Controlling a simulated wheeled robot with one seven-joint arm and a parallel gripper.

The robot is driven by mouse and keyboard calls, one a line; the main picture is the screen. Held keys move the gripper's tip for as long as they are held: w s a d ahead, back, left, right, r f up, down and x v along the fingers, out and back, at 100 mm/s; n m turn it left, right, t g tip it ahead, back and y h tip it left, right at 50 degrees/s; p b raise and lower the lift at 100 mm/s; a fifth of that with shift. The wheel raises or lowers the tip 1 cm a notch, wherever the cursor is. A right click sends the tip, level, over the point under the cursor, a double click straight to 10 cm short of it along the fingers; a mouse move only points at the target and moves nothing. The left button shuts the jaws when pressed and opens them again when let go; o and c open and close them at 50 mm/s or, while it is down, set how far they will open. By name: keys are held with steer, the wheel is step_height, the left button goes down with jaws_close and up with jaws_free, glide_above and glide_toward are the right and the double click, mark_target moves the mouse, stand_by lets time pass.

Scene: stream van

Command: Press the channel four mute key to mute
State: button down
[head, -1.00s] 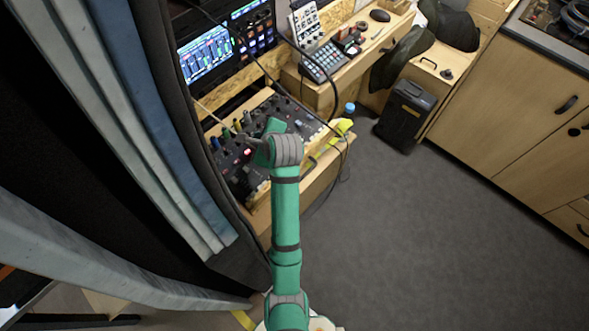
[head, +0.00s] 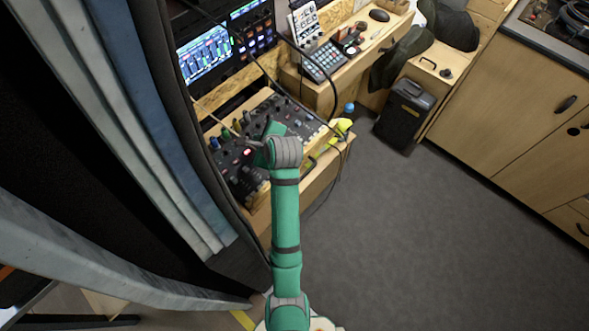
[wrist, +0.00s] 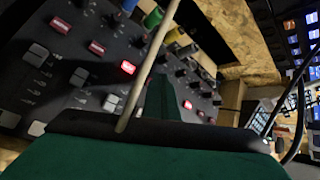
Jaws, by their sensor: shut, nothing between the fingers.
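The mixer panel (head: 285,110) stands on the wooden desk, beyond my green arm. In the wrist view it carries a slanting row of red keys; one key (wrist: 128,67) glows bright red, and others, such as this dim red key (wrist: 96,47), look unlit. The labels are too small to read, so I cannot tell which key is channel four. My gripper (wrist: 163,88) is shut and empty over the panel, to the right of the glowing key. The arm hides part of the panel in the head view, where the lit key (head: 248,152) shows just left of the wrist.
A thin pale rod (wrist: 150,65) crosses the wrist view between the glowing key and my gripper. Coloured knobs (wrist: 153,18) stand along the panel. Screens (head: 207,57) and black cables lie behind. A yellow item (head: 340,127) sits at the desk edge. Grey floor is clear at right.

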stand_by(0.4)
steer(key=shift+w+r, duration=0.1)
steer(key=shift+r, duration=0.05)
steer(key=shift+s+r, duration=0.2)
steer(key=shift+r, duration=0.25)
steer(key=shift+w+r, duration=0.15)
steer(key=shift+r, duration=0.85)
steer(key=shift+w+r, duration=0.1)
steer(key=shift+r, duration=0.85)
steer(key=shift+s+a+r, duration=0.1)
steer(key=shift+s+r, duration=0.15)
steer(key=shift+r, duration=0.8)
